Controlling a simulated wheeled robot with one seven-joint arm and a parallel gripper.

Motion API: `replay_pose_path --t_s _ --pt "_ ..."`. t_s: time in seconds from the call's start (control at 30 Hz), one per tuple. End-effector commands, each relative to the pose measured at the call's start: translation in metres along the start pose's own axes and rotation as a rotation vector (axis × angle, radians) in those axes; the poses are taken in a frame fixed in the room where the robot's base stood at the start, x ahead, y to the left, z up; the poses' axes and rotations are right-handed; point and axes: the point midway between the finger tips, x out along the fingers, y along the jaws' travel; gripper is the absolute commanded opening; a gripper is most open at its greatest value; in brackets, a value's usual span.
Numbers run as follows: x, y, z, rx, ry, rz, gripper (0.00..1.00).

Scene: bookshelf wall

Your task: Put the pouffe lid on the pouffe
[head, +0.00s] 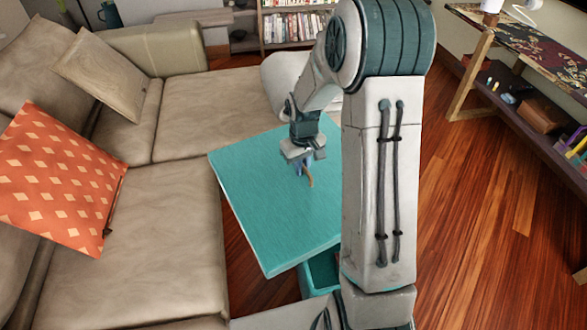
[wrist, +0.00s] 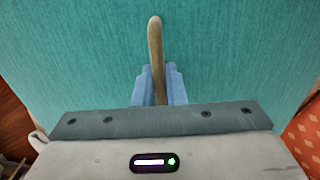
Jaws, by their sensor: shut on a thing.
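The pouffe lid (head: 275,215) is a flat teal square panel with a tan loop handle (head: 309,179). It fills most of the wrist view (wrist: 230,60), where the handle (wrist: 155,45) stands between the blue fingertips. My gripper (head: 303,168) is shut on that handle, and it also shows in the wrist view (wrist: 158,88). In the head view the lid looks raised, over the teal open-topped pouffe (head: 318,275). Only a front part of the pouffe shows below the lid's near edge; the lid and my arm hide the rest.
A beige sofa (head: 170,220) with an orange patterned cushion (head: 60,180) stands on the left, close to the lid. Bookshelves (head: 295,27) are at the back. A desk with a lower shelf (head: 530,110) is at right. Wooden floor (head: 480,220) is clear between.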

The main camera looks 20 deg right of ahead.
Motion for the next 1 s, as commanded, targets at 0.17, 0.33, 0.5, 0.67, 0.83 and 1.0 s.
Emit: replay_pose_path --t_s 0.17,0.33,0.5,0.67,0.83,1.0 --pt "0.038 0.023 0.002 -0.141 0.003 0.002 0.0" --pt "0.066 0.044 0.005 -0.277 0.003 0.002 0.0" --pt "0.094 0.065 0.01 -0.414 0.004 0.003 0.0" --pt "0.121 0.084 0.015 -0.542 0.003 0.002 0.0" --pt "0.149 0.104 0.022 -0.678 0.003 0.002 0.0" --pt "0.177 0.124 0.03 -0.816 0.003 0.003 0.0"
